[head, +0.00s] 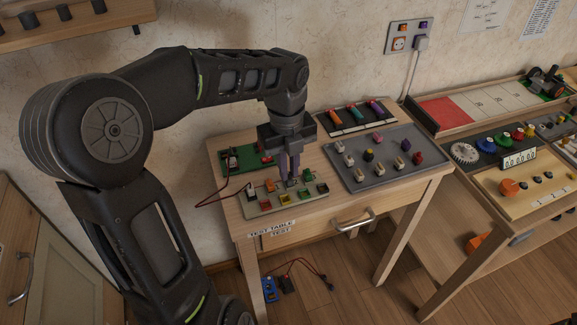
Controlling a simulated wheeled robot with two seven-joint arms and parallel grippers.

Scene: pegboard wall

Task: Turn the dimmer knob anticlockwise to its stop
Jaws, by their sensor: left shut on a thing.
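My left gripper (290,178) points straight down over the pale control panel (262,208) on the test table. Its fingers are shut on a small dark knob at the back middle of that panel, which I take to be the dimmer knob. The fingers hide most of the knob, and I cannot read its angle or any stop mark. Coloured parts in orange, yellow, green and red sit around it on the panel. My right gripper is not in view.
A green circuit board (262,158) with red wires lies behind left of the panel. A grey tray (350,178) of small pegs and a rack of coloured handles (328,121) stand to the right. The table (410,190) has a drawer handle (352,221) in front. A bench (480,205) stands further right.

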